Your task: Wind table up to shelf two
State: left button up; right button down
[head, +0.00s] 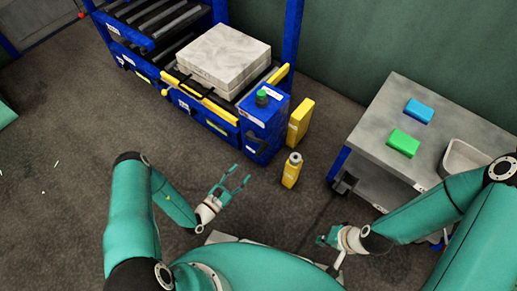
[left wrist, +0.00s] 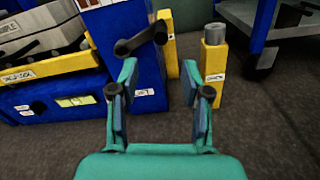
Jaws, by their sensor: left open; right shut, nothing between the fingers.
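The blue roller table (head: 188,97) stands at the top centre of the head view, with a pale grey slab (head: 222,52) on it. A blue box (head: 262,122) with a green-topped knob (head: 262,95) forms its right end. In the left wrist view a black crank handle (left wrist: 141,39) sits on this blue box's face, beyond my fingers. My left gripper (head: 238,181) is open and empty, short of the box and apart from the crank; its spread fingers show in the left wrist view (left wrist: 160,75). My right gripper (head: 322,240) is shut and empty, low at centre right.
Blue uprights and rollers (head: 165,22) stand at the back. A yellow bottle (head: 291,172) with a grey cap and a yellow panel (head: 300,122) stand right of the box. A grey bench (head: 385,100) holds a blue block, a green block and a tray. Floor before the table is clear.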

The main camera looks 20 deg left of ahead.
aim_at(264, 144)
pick_arm(q)
jog(key=b+x, duration=0.3)
jog(key=x, duration=1)
jog(key=shift+w, duration=0.1)
grip_shut()
jog(key=shift+a, duration=0.35)
jog(key=shift+d, duration=0.1)
